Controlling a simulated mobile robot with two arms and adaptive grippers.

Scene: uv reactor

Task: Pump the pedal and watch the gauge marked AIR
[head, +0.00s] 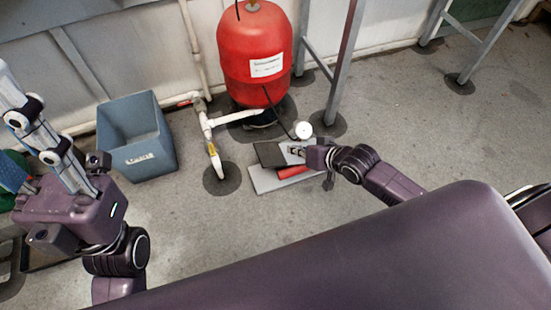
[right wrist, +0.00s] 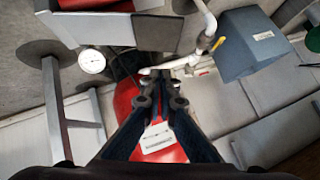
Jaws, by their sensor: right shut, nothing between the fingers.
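The foot pump (head: 265,181) lies on the floor, with a dark pedal plate (head: 269,154) and a red cylinder (head: 292,172). Its plate also shows at the top of the right wrist view (right wrist: 156,34). A round white gauge (head: 303,130) stands just behind it and shows in the right wrist view (right wrist: 91,61). Its lettering and needle are too small to read. My right gripper (head: 298,151) is shut and empty over the pump's right part; I cannot tell whether it touches. My left gripper (head: 22,125) is at the left edge, away from the pump, its fingers partly cut off.
A red tank (head: 254,45) stands behind the pump, with white piping (head: 207,130) to its left. A blue-grey bin (head: 151,161) is further left. Grey metal legs (head: 344,65) stand behind the gauge. The floor to the right is mostly clear.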

